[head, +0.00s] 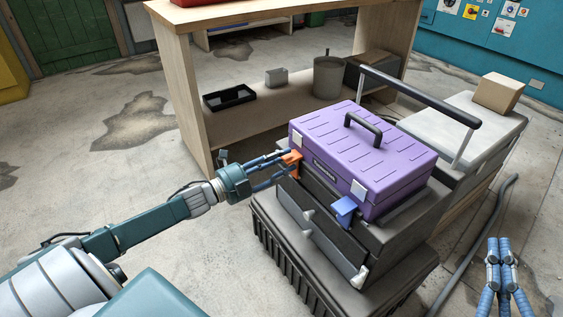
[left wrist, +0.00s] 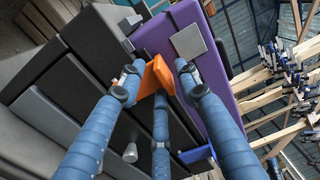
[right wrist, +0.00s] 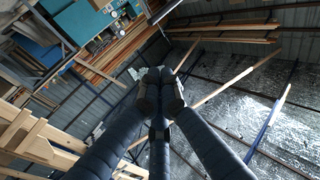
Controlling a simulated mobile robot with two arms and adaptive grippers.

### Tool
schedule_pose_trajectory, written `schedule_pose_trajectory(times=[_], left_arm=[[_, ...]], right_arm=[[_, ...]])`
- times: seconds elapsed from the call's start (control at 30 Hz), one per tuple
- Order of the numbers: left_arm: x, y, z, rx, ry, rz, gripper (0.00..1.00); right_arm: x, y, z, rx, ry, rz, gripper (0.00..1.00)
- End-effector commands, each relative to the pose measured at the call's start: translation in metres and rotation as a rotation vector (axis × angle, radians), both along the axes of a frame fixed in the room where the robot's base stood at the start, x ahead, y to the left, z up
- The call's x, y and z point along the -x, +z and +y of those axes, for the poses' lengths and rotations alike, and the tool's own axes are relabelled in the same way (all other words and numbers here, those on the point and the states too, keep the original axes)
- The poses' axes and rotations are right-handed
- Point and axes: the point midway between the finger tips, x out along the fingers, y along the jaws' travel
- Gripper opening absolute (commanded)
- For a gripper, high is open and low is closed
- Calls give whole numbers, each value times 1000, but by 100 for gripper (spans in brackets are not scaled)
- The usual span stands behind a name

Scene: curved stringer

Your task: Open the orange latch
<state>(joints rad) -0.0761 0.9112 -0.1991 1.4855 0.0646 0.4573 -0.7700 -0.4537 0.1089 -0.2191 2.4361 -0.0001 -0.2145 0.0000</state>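The orange latch (head: 292,164) is on the left front edge of a purple toolbox (head: 362,158), which sits on a stack of dark cases. My left gripper (head: 283,164) is at the latch, its fingers spread to either side of it. In the left wrist view the orange latch (left wrist: 156,76) lies between the upper fingertips, with the third finger below it. Whether the fingertips touch it is unclear. A blue latch (head: 344,209) is at the toolbox's other front corner. My right gripper (head: 498,247) is away at the lower right, empty, with its fingertips together.
A dark case (head: 305,255) supports the toolbox. A handle bar (head: 420,95) rises behind it. A wooden workbench (head: 187,85) stands behind, holding a black tray (head: 229,97) and a bucket (head: 328,77). A cable (head: 483,225) lies on the floor at right.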

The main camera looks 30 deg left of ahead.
Motion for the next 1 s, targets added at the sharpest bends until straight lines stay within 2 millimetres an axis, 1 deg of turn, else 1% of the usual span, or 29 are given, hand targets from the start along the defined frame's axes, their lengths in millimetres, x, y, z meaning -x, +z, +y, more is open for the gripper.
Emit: schedule_pose_trajectory(times=[0.03, 0.1, 0.2, 0.57, 0.73, 0.83, 0.93, 1.0], left_arm=[[0, 0, 0, 0, 0, 0, 31], [0, 0, 0, 0, 0, 0, 17], [0, 0, 0, 0, 0, 0, 0], [1, -1, 0, 3, 0, -4, 0], [2, -4, 0, 11, 1, -21, 0], [3, -6, 1, 19, 1, -41, 0], [5, -8, 1, 30, 1, -65, 0], [6, -10, 2, 37, 1, -85, 0]], right_arm=[[0, 0, 0, 0, 0, 0, 0], [0, 0, 0, 0, 0, 1, 0], [0, 0, 0, 0, 0, 1, 0], [1, 1, 0, -3, 0, -12, 0], [6, 27, 2, -35, 9, -129, 0], [15, 50, 3, -65, 14, -236, 0], [31, 77, 2, -104, 22, -375, 0], [47, 98, 0, -136, 28, -490, 0]])
